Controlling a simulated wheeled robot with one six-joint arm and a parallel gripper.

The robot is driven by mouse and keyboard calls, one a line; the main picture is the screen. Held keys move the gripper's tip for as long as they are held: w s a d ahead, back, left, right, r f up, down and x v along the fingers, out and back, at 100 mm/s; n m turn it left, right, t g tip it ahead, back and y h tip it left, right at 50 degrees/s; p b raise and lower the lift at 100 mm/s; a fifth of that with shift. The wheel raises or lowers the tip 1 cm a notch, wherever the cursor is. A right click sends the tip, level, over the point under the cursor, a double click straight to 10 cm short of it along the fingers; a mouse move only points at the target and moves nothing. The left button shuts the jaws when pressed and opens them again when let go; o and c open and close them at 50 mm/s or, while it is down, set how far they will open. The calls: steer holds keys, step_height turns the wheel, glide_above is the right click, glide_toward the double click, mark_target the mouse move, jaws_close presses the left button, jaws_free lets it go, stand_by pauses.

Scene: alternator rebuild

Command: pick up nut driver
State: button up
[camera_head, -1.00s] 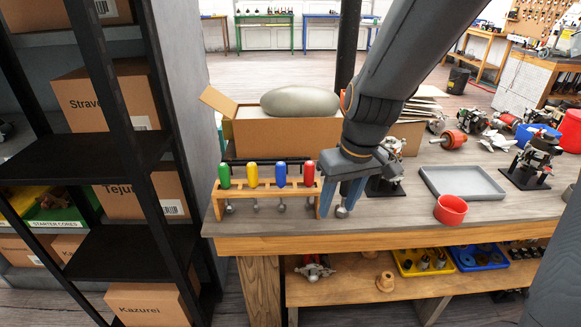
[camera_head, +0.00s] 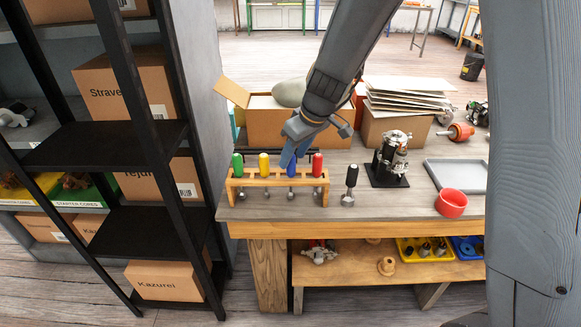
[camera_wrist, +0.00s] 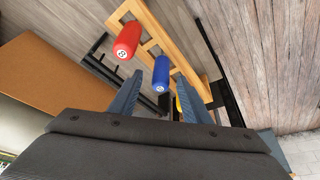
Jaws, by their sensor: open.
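A wooden rack (camera_head: 240,200) on the bench holds upright drivers with green (camera_head: 238,164), yellow (camera_head: 264,164), blue (camera_head: 292,170) and red (camera_head: 317,164) handles. A black-handled driver (camera_head: 351,183) stands upright on the bench, right of the rack. My gripper (camera_head: 289,160) is over the blue driver, partly hiding it. In the wrist view my gripper (camera_wrist: 160,80) is open, with the blue handle (camera_wrist: 161,74) in line between its fingers. I cannot tell whether they touch it. The red handle (camera_wrist: 128,41) is beside, outside the fingers. Which one is the nut driver is not marked.
A cardboard box (camera_head: 262,125) holding a rounded grey object stands behind the rack. An alternator assembly on a black stand (camera_head: 388,178), a red bowl (camera_head: 451,203) and a grey tray (camera_head: 462,177) lie to the right. A black shelf unit (camera_head: 135,148) stands left.

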steer(key=shift+x, duration=1.45)
jaws_close()
steer(key=shift+r, duration=0.1)
step_height(320, 180, up, 28)
steer(key=b, duration=0.3)
steer(key=shift+b, duration=0.35)
steer(key=c, duration=0.7)
jaws_free()
jaws_close()
